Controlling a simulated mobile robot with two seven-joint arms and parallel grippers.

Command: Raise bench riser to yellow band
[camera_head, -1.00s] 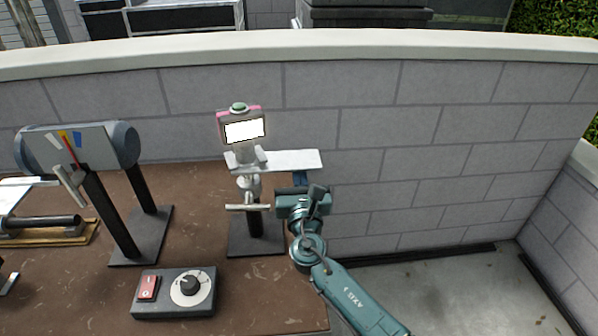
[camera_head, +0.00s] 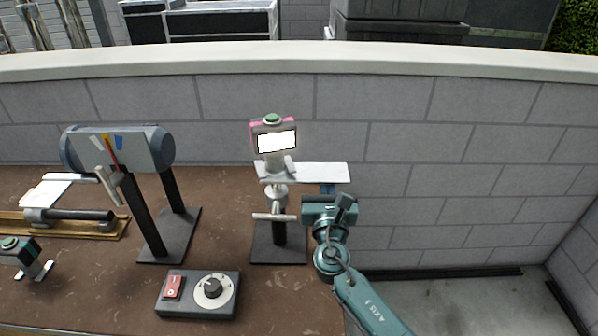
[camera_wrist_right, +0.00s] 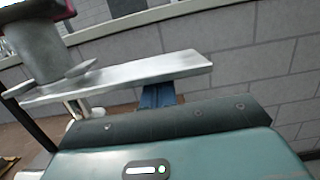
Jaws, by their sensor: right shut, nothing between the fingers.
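A post stand with a white flat plate (camera_head: 318,173), a screen head with green top (camera_head: 275,138) and a pale cross handle (camera_head: 275,217) stands in the middle of the bench. Left of it is a grey drum on two legs (camera_head: 150,150), with white, yellow, red and blue marks on its face and a pale handle (camera_head: 109,185). I cannot tell which is called the bench riser. My right gripper (camera_head: 328,189) is shut and empty. Its blue fingertips (camera_wrist_right: 158,96) are under the plate's right part, partly hidden by it; contact cannot be told. My left gripper is not in view.
A control box (camera_head: 198,293) with red switch and dial sits in front. A rod on a wooden base (camera_head: 75,217) and a small green-topped device (camera_head: 18,252) lie at left. A block wall (camera_head: 430,150) stands close behind. Right of the bench is open floor.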

